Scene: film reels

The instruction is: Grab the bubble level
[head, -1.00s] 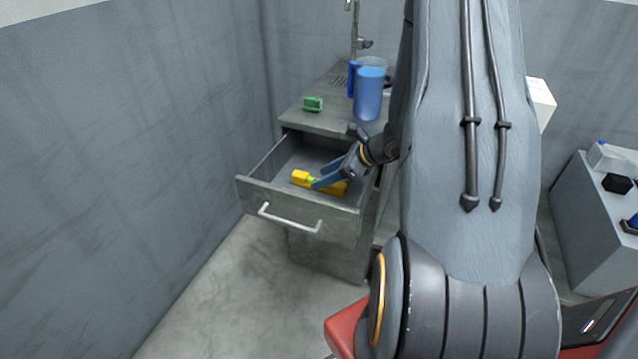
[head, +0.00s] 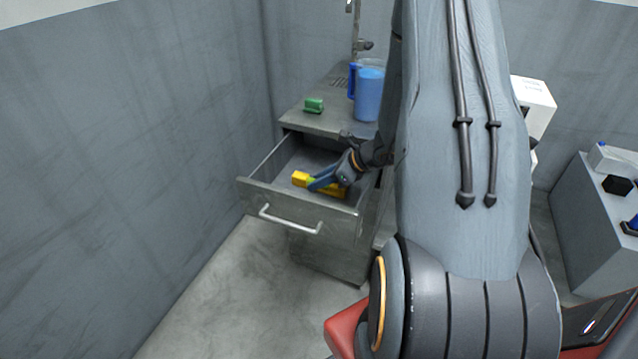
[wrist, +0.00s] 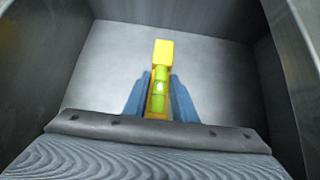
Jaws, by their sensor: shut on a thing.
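The yellow bubble level (head: 300,178) with a green vial is in the open grey drawer (head: 252,192). In the wrist view the level (wrist: 163,52) shows its yellow end and its green vial, with the near end hidden behind my gripper's body. My gripper (head: 316,183) reaches into the drawer from the right, with its blue fingers shut on the level. In the wrist view my gripper (wrist: 159,100) has one finger on each side of the level. I cannot tell whether the level touches the drawer floor.
A green block (head: 314,105) and a blue pitcher (head: 367,95) stand on the cabinet top (head: 325,122). The drawer walls stand close around my gripper. A grey wall is at the left, and a second grey cabinet (head: 585,215) is at the right. The floor before the drawer is clear.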

